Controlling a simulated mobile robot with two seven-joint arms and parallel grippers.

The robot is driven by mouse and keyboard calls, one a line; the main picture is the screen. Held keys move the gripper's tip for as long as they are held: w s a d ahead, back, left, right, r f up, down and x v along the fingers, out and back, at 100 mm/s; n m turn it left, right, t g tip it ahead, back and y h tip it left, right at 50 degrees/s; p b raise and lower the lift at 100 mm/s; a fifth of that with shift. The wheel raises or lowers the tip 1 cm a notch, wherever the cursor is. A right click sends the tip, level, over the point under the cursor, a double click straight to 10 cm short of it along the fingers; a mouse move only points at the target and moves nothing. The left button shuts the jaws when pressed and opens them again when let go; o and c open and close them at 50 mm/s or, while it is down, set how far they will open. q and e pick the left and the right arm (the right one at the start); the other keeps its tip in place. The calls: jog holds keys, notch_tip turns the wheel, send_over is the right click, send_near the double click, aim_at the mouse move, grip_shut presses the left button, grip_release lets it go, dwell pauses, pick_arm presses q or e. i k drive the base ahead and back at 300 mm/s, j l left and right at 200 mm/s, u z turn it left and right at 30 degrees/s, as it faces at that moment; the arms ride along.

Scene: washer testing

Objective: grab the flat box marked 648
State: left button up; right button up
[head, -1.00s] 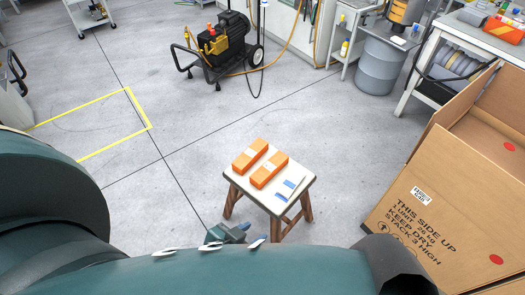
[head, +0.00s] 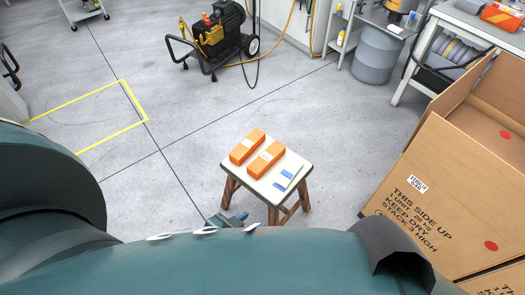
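A small stool (head: 287,197) stands in the middle of the head view. Two orange boxes (head: 247,147) (head: 266,160) lie side by side on its top, each with a pale label. A thin white and blue flat item (head: 288,177) lies at the right of the stool top. The number 648 cannot be read on any of them. My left gripper (head: 238,216) shows small at the stool's near left side, below the top and apart from the boxes. My arm hides part of it, and its opening is unclear. My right gripper is not in view.
A large open cardboard carton (head: 440,205) stands close on the right. A black wheeled machine (head: 218,36), a grey drum (head: 377,55) and a workbench (head: 455,45) are further back. The floor left of the stool is clear, with a yellow marked outline (head: 135,100).

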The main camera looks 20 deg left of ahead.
aim_at(256, 169)
jog(key=i+l+u, duration=0.35)
jog(key=i+l, duration=0.45)
